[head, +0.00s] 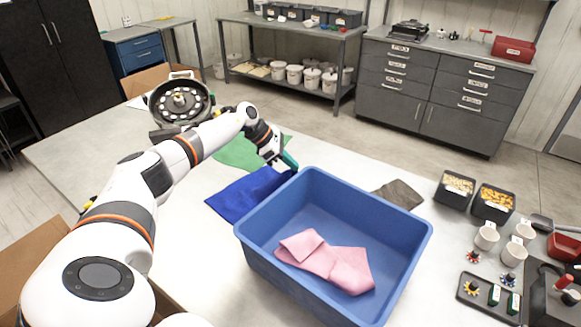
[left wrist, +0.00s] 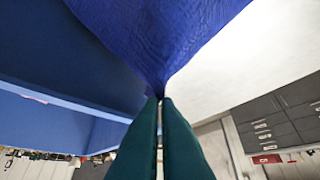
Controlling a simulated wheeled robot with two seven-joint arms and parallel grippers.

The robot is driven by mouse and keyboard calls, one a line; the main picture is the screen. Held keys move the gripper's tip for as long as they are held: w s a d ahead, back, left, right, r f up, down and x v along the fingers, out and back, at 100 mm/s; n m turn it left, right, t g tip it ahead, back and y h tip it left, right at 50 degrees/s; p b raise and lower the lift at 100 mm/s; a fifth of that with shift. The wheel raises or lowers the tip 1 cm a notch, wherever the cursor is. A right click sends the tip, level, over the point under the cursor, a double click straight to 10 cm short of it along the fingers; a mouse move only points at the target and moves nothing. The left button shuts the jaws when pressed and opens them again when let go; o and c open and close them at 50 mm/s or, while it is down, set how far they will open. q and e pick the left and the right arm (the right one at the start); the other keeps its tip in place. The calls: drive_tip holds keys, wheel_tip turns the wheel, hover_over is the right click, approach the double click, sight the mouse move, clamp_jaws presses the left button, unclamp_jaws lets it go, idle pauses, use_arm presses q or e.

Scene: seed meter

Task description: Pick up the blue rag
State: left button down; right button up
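The blue rag (head: 246,193) lies on the table left of the blue bin, its right corner close to the bin's wall. My left gripper (head: 291,163) is at that corner, near the bin's rim. In the left wrist view, its two teal fingers (left wrist: 160,101) are close together, and the blue rag (left wrist: 160,40) narrows to a point between their tips. The fingers are shut on the rag's corner. My right gripper is not in view.
The blue bin (head: 418,240) holds a pink rag (head: 327,262). A green rag (head: 236,152) and a dark grey rag (head: 400,194) lie on the table. A round seed plate unit (head: 180,99) stands at the back left. Small bins, cups and a tray fill the right.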

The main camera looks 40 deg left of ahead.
use_arm(q)
wheel_tip(320, 180, up, 27)
drive_tip(key=p, duration=1.2)
drive_tip(key=shift+p, duration=0.35)
